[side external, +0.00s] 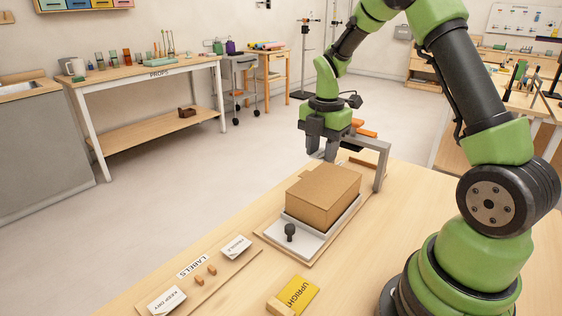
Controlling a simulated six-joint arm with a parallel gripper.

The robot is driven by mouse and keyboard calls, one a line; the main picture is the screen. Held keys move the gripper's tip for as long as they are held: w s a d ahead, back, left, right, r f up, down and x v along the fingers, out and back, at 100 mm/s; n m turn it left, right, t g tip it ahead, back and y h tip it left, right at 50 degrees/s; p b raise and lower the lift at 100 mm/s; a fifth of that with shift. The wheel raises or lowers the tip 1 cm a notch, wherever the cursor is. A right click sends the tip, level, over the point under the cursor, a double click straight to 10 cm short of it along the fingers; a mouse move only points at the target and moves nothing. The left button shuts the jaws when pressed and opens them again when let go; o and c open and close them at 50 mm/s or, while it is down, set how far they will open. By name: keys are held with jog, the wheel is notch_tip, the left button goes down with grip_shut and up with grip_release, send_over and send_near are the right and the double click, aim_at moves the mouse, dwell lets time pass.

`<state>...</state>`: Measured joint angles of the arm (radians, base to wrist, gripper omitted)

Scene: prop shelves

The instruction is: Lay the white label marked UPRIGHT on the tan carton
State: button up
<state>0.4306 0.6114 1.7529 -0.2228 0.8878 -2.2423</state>
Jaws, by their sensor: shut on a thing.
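The tan carton (323,193) sits closed on a grey-white plate (312,240) on a wooden board. No label shows on its visible faces. My gripper (322,158) is just beyond the carton's far edge, fingers pointing down. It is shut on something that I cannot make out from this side. I see no white label marked UPRIGHT. A yellow label marked UPRIGHT (299,292) leans on a small wooden block at the front. White labels marked FRAGILE (236,247) and KEEP DRY (168,300) are on the LABELS board (211,280), with small wooden pegs between them.
A grey bracket (380,165) rises behind the carton's right side, close to my gripper. Orange parts (363,132) show near it. A black knob (290,231) stands on the plate in front of the carton. The table is clear between the carton and the yellow label.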

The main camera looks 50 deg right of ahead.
aim_at(323, 182)
jog(key=shift+s+d+f, duration=0.15)
jog(key=shift+s+d, duration=0.2)
jog(key=shift+d, duration=0.1)
jog(key=shift+f, duration=2.8)
jog(key=o, duration=1)
jog(key=shift+c, duration=0.2)
jog(key=shift+r, duration=3)
